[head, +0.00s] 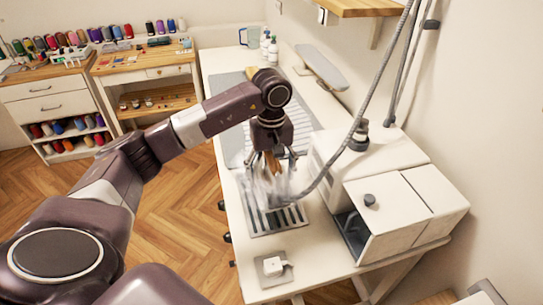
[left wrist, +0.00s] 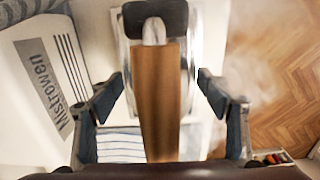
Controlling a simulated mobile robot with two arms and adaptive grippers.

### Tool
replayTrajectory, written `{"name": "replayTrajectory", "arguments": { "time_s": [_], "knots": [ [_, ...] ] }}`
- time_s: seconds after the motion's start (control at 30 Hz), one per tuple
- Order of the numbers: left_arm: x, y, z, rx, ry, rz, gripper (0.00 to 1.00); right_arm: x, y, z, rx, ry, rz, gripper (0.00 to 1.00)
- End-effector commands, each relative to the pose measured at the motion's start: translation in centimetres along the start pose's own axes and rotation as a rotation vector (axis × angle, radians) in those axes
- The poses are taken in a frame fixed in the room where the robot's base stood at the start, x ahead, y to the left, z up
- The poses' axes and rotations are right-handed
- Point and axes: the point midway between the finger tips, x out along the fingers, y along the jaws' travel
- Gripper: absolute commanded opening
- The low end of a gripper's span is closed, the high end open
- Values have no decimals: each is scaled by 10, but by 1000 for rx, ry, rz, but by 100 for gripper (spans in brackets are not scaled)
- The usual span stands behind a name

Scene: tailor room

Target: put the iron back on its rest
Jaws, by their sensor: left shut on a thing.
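The iron has a brown wooden handle (left wrist: 158,95) and a silver body; its lower part (head: 263,190) is blurred by white steam in the head view. My left gripper (head: 272,158) is shut on the iron, with one finger on each side of the handle in the left wrist view (left wrist: 155,95). The rest, a slatted metal plate (head: 286,222), lies on the white table just below the iron in the head view. Steam hides whether the iron touches it. My right gripper is in neither view.
A white steam station (head: 405,215) stands right of the rest, with a grey hose (head: 345,130) running to the iron. A small white switch pad (head: 272,266) lies at the near edge. Bottles (head: 268,48) and a sleeve board (head: 322,68) stand at the back.

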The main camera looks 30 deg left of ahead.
Motion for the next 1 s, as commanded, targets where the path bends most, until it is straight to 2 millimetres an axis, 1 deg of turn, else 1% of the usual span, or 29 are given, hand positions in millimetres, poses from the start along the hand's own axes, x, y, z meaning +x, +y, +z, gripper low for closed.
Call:
{"name": "replayTrajectory", "arguments": {
  "time_s": [0.03,0.1,0.2,0.37,0.6,0.7,0.8,1.0],
  "knots": [
    [2,1,0,-1,1,6,12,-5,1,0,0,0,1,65],
    [11,1,-1,-1,3,7,12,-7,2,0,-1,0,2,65],
    [19,2,-2,-1,3,9,12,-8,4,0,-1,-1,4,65],
    [27,2,-2,0,4,8,12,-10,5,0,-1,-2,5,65],
    [55,2,-2,-2,1,7,12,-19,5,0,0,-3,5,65],
    [63,3,-2,-1,4,9,12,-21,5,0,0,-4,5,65],
    [66,3,-2,0,4,9,12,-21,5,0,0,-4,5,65],
    [66,3,-2,0,5,9,12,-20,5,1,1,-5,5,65]
  ]
}}
